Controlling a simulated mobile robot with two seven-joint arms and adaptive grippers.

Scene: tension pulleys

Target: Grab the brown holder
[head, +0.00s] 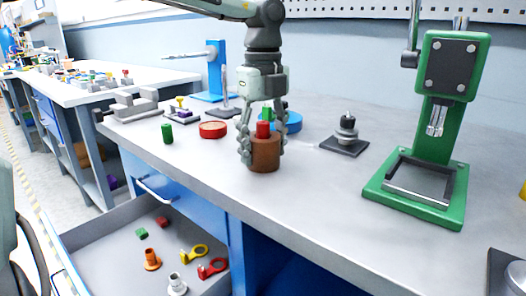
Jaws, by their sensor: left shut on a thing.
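The brown holder (265,158) is a round cup on the grey workbench, near its front edge. A red piece (263,130) stands up out of its top, with a green piece (266,113) just above or behind it. My left gripper (264,156) points straight down over the holder, one finger on each side, and is shut on it. The holder looks upright and at bench height; I cannot tell whether it touches the bench. My right gripper is not in view.
A green press (443,120) stands at right. A pulley on a dark base (346,138), a blue disc (286,122), a red disc (213,129) and a green cylinder (167,134) are nearby. An open drawer (95,232) with several parts juts out below the bench's front edge.

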